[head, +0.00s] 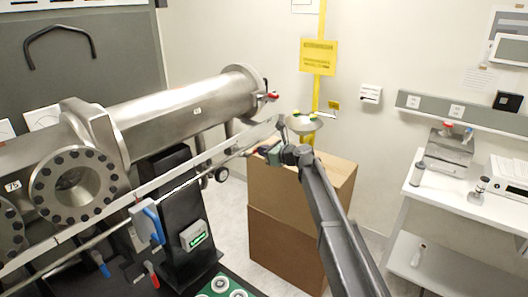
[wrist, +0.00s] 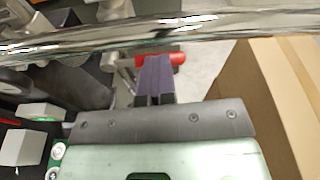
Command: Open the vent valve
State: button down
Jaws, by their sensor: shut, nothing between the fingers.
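My gripper (head: 268,153) is shut and empty at the end of my arm, beside the steel rail and in front of the cardboard boxes in the head view. In the wrist view its dark fingers (wrist: 155,78) are together and point at a red handle (wrist: 174,60), which they partly cover. I cannot tell whether they touch it. No label shows which handle is the vent valve. Other handles show in the head view: a small red one (head: 271,96) at the big pipe's end, a red one (head: 152,275) and a blue one (head: 101,264) low at left.
A shiny rail (wrist: 110,38) crosses close above the fingers in the wrist view. The large steel vacuum pipe (head: 175,108) fills the left. A white bench (head: 465,200) is at far right.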

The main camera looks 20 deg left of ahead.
jog(key=f+v, duration=0.2)
jog(key=v, duration=1.1)
jog(key=shift+d+f, duration=0.25)
jog(key=shift+f, duration=0.1)
jog(key=shift+w, duration=0.1)
jog(key=s+d+f+n+g+h+b, duration=0.1)
jog(key=s+d+f+n+g+h, duration=0.3)
jog(key=s+d+f+n, duration=0.6)
jog(key=s+d+f+n+h+b, duration=0.1)
jog(key=s+d+f+n+h, duration=0.2)
jog(key=s+d, duration=0.4)
jog(key=s+d+f+n+h+b, duration=0.2)
jog(key=s+d, duration=0.5)
jog(key=d, duration=0.7)
jog(key=s+d+f+n+h+b, duration=0.1)
jog(key=s+d+f+n+h, duration=0.3)
jog(key=d, duration=0.7)
jog(key=s+h, duration=0.2)
jog(key=s, duration=0.1)
jog(key=shift+d+n, duration=0.3)
jog(key=shift+d, duration=0.1)
